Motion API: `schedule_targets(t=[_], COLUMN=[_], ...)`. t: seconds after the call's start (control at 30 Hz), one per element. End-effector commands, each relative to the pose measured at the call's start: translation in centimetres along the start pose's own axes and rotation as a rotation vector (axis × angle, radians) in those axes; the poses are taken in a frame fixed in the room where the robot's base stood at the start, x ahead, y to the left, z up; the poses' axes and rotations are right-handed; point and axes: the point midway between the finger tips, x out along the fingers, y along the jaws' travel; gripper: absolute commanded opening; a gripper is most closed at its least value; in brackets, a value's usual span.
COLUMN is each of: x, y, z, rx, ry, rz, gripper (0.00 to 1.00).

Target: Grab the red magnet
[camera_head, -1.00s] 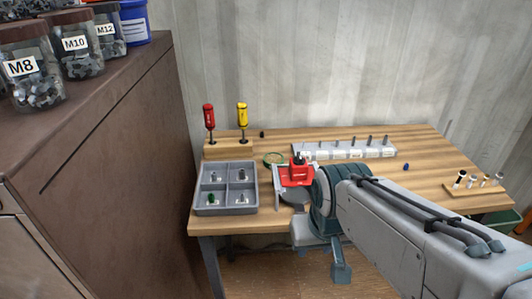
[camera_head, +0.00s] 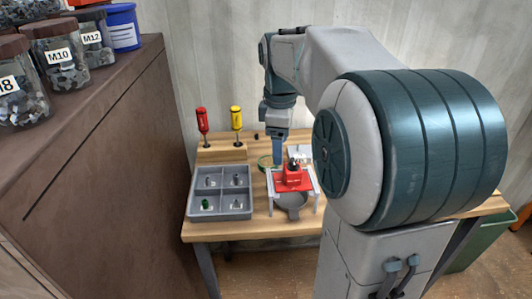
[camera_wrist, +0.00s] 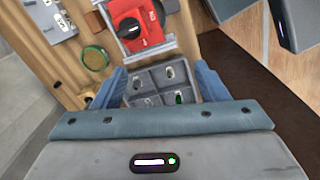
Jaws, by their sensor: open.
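The red magnet (camera_head: 292,180) is a red block with a black knob on top. It sits between two pale rails on the bench, just right of the grey tray. In the wrist view the magnet (camera_wrist: 150,37) is at the upper middle, beyond the fingers. My gripper (camera_head: 278,160) points down over the bench, behind the magnet in the head view. In the wrist view my gripper (camera_wrist: 160,76) has its two blue fingers spread, with nothing held. The grey tray shows between and beyond them. The magnet is outside the fingers.
The divided grey tray (camera_head: 221,214) holds small parts. A red screwdriver (camera_head: 202,122) and a yellow one (camera_head: 236,119) stand in a wooden block. A green-rimmed round dish (camera_wrist: 95,58) lies near the magnet. A tall brown cabinet (camera_head: 100,170) stands at left.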

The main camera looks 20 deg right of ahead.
Motion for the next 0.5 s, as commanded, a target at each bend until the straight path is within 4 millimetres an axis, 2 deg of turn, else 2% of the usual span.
schedule_targets(t=[0.03,0.1,0.27,0.37,0.5], x=[-0.5,-1.0,-1.5,-0.9,1.6], y=[1.5,2.9,4.6,4.9,4.7], z=[0.5,1.0,1.8,2.1,2.2], rx=[-0.058,-0.138,-0.249,-0.271,-0.274], ry=[0.004,0.009,0.021,0.023,0.023], rz=[-0.014,-0.029,-0.049,-0.054,-0.057], gripper=[0.67,0.67,0.67,0.67,0.67])
